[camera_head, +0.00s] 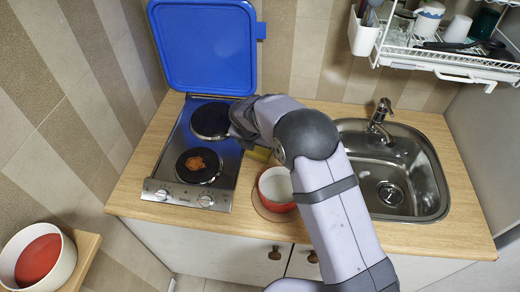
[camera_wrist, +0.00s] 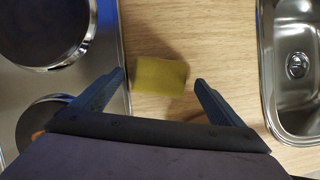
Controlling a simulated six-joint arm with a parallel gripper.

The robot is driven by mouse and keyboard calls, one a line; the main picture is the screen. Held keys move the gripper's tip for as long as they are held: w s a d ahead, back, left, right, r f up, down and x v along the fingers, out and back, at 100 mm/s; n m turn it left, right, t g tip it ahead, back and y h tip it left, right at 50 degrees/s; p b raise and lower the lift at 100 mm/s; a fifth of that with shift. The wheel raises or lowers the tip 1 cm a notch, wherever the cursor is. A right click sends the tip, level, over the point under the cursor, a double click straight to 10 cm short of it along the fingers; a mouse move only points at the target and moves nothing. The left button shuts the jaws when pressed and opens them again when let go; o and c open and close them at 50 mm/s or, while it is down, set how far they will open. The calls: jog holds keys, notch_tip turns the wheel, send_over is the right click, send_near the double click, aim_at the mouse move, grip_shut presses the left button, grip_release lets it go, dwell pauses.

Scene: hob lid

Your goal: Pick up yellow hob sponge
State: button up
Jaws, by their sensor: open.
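The yellow sponge (camera_wrist: 161,76) lies on the wooden worktop between the hob and the sink. In the wrist view it sits between and slightly beyond the fingertips of my gripper (camera_wrist: 159,78), which is open and empty. Clear worktop shows between the sponge and each finger. In the head view only a bit of the sponge (camera_head: 259,154) shows; my arm hides the rest of it and the gripper's fingers.
The hob (camera_head: 222,176) with a raised blue lid (camera_head: 205,48) stands left. An orange-brown thing (camera_head: 199,162) lies on its front plate. A red-and-white bowl (camera_head: 277,187) stands in front of the sponge. The sink (camera_head: 419,172) is right; a dish rack (camera_head: 450,60) hangs above.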

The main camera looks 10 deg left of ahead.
aim_at(259, 152)
jog(key=shift+w+f, duration=0.1)
jog(key=shift+f, duration=0.3)
jog(key=c, duration=1.1)
jog(key=shift+c, duration=0.2)
notch_tip(259, 152, up, 10)
jog(key=b, duration=0.2)
jog(key=shift+b, duration=0.35)
